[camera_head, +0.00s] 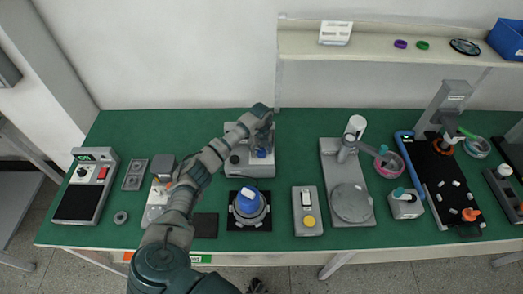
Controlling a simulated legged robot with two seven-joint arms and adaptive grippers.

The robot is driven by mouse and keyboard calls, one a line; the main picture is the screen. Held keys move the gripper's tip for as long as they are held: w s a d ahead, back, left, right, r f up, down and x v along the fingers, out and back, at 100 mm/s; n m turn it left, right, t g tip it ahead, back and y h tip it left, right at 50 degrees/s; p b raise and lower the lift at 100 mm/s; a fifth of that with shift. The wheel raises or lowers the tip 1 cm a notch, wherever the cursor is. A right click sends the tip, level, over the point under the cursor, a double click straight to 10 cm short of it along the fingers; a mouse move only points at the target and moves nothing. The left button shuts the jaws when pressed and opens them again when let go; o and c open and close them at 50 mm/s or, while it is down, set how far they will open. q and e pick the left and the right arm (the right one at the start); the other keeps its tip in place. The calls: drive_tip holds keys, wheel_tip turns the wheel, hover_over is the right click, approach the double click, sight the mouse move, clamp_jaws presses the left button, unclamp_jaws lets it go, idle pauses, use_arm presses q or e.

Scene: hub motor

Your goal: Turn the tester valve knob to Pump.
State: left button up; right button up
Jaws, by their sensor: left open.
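A grey box-shaped device (240,162), which looks like the tester, stands at the back middle of the green bench. A small round dial shows on its front left and a blue part (262,153) on its right. Which of these is the valve knob, and where it points, is too small to tell. My left arm reaches in from the bottom over the bench. My left gripper (264,133) is over the right part of this device, close to the blue part, and hides some of it. It is open; whether it touches anything is unclear. My right gripper is not in view.
A blue-capped round part (248,201) on a black mat lies in front of the device. A grey box with a yellow button (307,211) and a round-plate stand (350,201) are to the right. A tester-like unit with a display (86,186) is far left. A shelf (400,45) runs behind.

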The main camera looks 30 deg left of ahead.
use_arm(q)
drive_tip(key=c, duration=1.1)
drive_tip(key=shift+c, duration=0.2)
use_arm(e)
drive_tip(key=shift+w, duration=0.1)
use_arm(q)
drive_tip(key=m+b, duration=0.1)
drive_tip(key=m, duration=0.4)
drive_tip(key=shift+m, duration=1.4)
drive_tip(key=shift+m+b, duration=0.3)
drive_tip(key=shift+m, duration=0.6)
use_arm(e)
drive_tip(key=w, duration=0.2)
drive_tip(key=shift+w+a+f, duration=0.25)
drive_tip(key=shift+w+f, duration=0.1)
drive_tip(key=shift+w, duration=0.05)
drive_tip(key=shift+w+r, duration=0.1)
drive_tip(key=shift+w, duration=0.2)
